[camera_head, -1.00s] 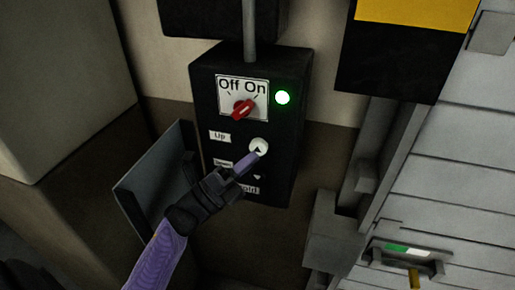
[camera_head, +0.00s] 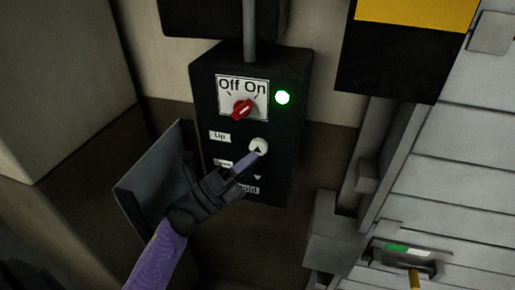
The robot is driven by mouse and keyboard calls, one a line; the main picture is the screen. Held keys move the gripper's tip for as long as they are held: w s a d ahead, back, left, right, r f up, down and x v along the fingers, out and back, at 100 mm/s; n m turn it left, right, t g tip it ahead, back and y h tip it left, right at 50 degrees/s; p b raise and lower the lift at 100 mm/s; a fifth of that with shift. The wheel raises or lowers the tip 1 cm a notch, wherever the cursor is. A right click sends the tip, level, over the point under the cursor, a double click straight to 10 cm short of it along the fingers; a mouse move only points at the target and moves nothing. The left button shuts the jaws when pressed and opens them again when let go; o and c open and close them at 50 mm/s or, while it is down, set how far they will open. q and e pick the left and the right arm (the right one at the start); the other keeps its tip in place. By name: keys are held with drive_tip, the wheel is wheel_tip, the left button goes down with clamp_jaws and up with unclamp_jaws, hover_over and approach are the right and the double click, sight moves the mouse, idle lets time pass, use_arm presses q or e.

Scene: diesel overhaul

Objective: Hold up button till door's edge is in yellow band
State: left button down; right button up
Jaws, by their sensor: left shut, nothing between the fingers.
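The black control box (camera_head: 283,135) hangs on the wall at the middle. Its white up button (camera_head: 259,145) bears a black triangle and sits right of the "Up" label (camera_head: 219,136). My left gripper (camera_head: 256,156) is shut and empty, with its purple fingertips at the lower edge of the up button; whether they press it I cannot tell. The gripper partly hides the lower buttons and labels. The red knob (camera_head: 242,109) points toward On, and the green lamp (camera_head: 282,97) is lit. The slatted door (camera_head: 455,160) is at the right. Its edge against a yellow band cannot be made out. My right gripper is not in view.
The box's open grey cover (camera_head: 150,180) stands left of my gripper. A yellow and black panel (camera_head: 415,12) hangs at the upper right. A door latch (camera_head: 405,253) with a green and white mark is at the lower right.

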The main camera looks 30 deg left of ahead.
use_arm(q)
drive_tip(key=shift+w+a, duration=0.15)
drive_tip(key=shift+w, duration=0.25)
